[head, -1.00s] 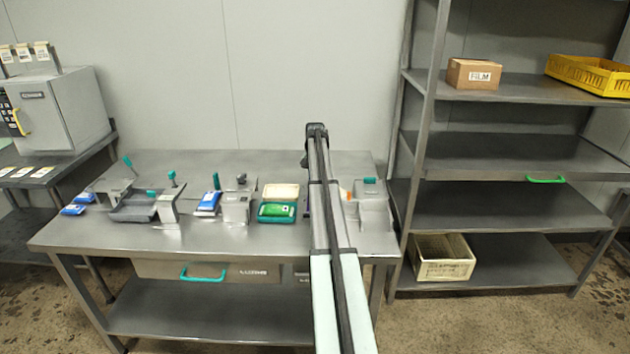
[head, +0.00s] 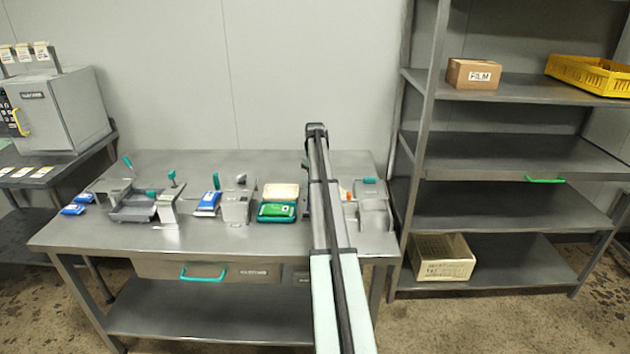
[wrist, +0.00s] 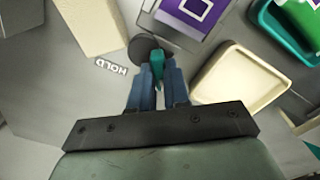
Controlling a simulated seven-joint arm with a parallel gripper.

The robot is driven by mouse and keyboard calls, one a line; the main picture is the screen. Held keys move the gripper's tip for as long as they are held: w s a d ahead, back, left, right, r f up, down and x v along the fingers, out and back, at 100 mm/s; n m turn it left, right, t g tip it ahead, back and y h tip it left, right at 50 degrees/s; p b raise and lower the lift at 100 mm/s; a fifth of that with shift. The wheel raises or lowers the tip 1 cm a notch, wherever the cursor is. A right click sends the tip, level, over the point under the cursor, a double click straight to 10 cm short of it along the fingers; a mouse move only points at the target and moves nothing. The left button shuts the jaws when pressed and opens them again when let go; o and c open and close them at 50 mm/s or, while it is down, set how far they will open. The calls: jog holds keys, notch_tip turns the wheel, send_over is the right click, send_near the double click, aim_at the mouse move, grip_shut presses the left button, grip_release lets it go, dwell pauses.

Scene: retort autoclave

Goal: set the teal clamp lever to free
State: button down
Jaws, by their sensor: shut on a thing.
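The teal clamp lever (wrist: 158,67) shows in the wrist view, between the two blue-grey fingers of my gripper (wrist: 158,78). My gripper is shut on it. The lever runs to a dark round pivot (wrist: 147,48) on a grey surface. A white label reading HOLD (wrist: 111,66) lies left of the pivot and appears upside down. No label for free can be read. In the head view my arm covers the gripper, and I cannot make out the gripped lever there.
In the wrist view, a cream tray (wrist: 238,88) lies right of the fingers, a purple-and-white pack (wrist: 196,14) above, and a beige block (wrist: 88,24) at upper left. In the head view, the steel table (head: 235,243) also carries several fixtures, with a shelf rack (head: 505,150) to the right.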

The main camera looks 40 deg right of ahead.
jog(key=shift+w+n, duration=0.1)
jog(key=shift+n, duration=0.6)
jog(key=shift+r, duration=0.1)
jog(key=c, duration=1.1)
grip_release()
notch_tip(320, 180, up, 14)
jog(key=shift+f, duration=0.2)
